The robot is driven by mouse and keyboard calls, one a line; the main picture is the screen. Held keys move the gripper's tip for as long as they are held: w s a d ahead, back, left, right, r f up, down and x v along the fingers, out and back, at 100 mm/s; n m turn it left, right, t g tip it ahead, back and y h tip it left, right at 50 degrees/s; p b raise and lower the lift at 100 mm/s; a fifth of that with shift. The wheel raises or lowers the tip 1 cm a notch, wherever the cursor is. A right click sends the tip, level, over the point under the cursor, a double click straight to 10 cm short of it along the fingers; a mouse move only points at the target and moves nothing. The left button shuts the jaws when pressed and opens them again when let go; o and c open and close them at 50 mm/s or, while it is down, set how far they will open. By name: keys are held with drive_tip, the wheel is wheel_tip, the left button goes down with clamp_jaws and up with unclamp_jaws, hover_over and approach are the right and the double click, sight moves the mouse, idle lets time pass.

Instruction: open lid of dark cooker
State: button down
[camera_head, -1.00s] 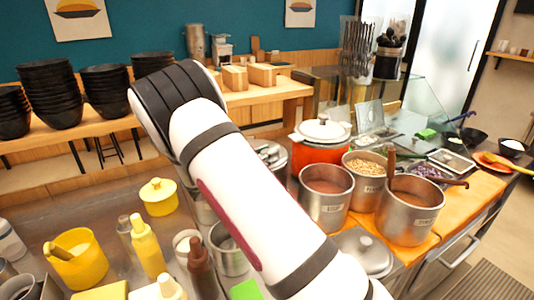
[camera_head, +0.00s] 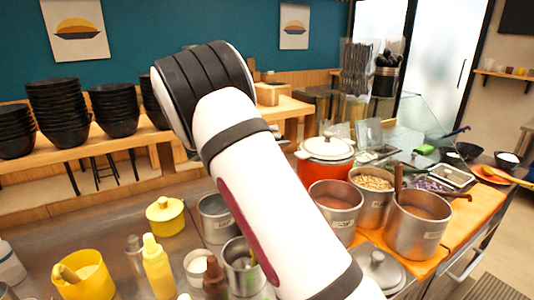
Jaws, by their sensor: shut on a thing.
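No dark cooker shows clearly.
Steel pots (camera_head: 338,208) of food stand on the orange board at right. A loose steel lid (camera_head: 379,268) lies in front. A yellow pot (camera_head: 165,217), a yellow bottle (camera_head: 157,266) and steel containers crowd the left counter. Stacked black bowls (camera_head: 59,110) stand behind.

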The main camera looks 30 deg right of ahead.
drive_tip(key=w+r+n+b, duration=0.2)
drive_tip(key=w, duration=0.1)
drive_tip(key=w+r+n+g+b, duration=0.1)
drive_tip(key=w, duration=0.1)
drive_tip(key=shift+w, duration=0.15)
drive_tip(key=w+r+n+b, duration=0.1)
drive_tip(key=w+b, duration=0.5)
drive_tip(key=w, duration=0.2)
drive_tip(key=shift+w+r+g+y, duration=0.2)
drive_tip(key=shift+w+g+y, duration=0.1)
drive_tip(key=shift+w, duration=0.05)
drive_tip(key=shift+f, duration=0.1)
drive_tip(key=c, duration=1.2)
unclamp_jaws()
drive_tip(key=shift+a, duration=0.1)
